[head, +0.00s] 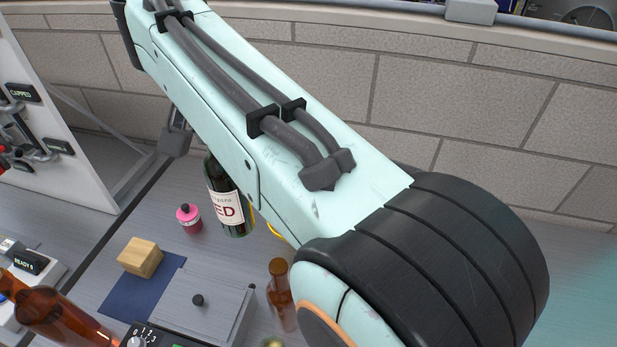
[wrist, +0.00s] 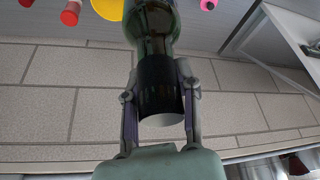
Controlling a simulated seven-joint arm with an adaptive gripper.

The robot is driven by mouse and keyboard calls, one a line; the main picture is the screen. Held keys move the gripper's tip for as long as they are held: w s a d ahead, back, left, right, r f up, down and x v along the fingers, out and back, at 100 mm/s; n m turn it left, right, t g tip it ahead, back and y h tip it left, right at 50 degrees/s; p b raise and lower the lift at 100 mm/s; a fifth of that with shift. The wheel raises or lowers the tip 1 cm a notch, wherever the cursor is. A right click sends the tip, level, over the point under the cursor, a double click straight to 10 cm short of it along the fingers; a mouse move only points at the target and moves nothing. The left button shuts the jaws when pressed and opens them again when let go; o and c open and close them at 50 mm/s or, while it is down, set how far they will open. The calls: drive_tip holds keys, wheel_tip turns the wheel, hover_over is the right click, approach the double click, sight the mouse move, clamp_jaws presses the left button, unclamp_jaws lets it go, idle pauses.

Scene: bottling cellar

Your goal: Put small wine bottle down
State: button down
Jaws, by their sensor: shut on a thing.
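The small wine bottle (head: 229,207) is dark green glass with a white label bearing red letters. In the head view it stands upright in the middle left, its upper part hidden behind my arm. In the wrist view my gripper (wrist: 160,92) is shut on the black-wrapped neck of the bottle (wrist: 152,38), with one finger on each side. I cannot tell whether the bottle's base touches the worktop.
A wooden block (head: 140,257) sits on a blue mat (head: 138,292) nearer me. A white panel (head: 62,120) rises at left.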

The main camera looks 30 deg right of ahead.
drive_tip(key=shift+s+d+f+m, duration=0.25)
drive_tip(key=shift+s+d+m, duration=0.05)
drive_tip(key=shift+s+d, duration=0.3)
drive_tip(key=s+d+f+m+g+h, duration=0.1)
drive_tip(key=s+d+f+m, duration=0.3)
drive_tip(key=s, duration=0.5)
drive_tip(key=s+d+f+m+g+h, duration=0.1)
drive_tip(key=s+d+f+m+g, duration=0.15)
drive_tip(key=s+m, duration=0.4)
drive_tip(key=s+d+f+m+g+h, duration=0.1)
drive_tip(key=s+d+f+m, duration=0.15)
drive_tip(key=s, duration=0.85)
drive_tip(key=w+d+f, duration=1)
drive_tip(key=f, duration=0.2)
drive_tip(key=shift+d+f+m, duration=0.4)
drive_tip(key=shift+f, duration=0.15)
drive_tip(key=c, duration=0.8)
unclamp_jaws()
